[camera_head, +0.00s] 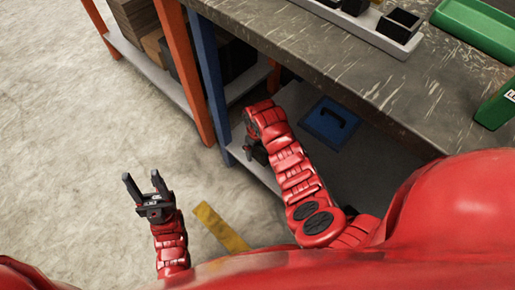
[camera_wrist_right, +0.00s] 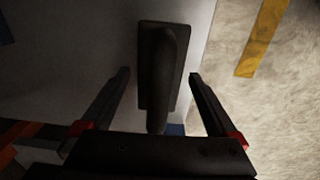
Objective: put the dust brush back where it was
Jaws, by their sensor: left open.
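In the right wrist view a dark, flat rectangular piece with a long rounded handle, which looks like the dust brush (camera_wrist_right: 165,62), lies against the pale grey lower shelf (camera_wrist_right: 90,40). My right gripper (camera_wrist_right: 160,77) is open, with its fingers on either side of the handle and a visible gap on both sides. In the head view my right gripper (camera_head: 254,148) is low at the shelf's left end, partly hidden by its own arm, and the brush cannot be made out there. My left gripper (camera_head: 146,184) is open and empty above the floor.
The workbench top (camera_head: 340,50) overhangs the shelf. A yellow floor stripe (camera_head: 221,228) crosses the otherwise clear floor at left.

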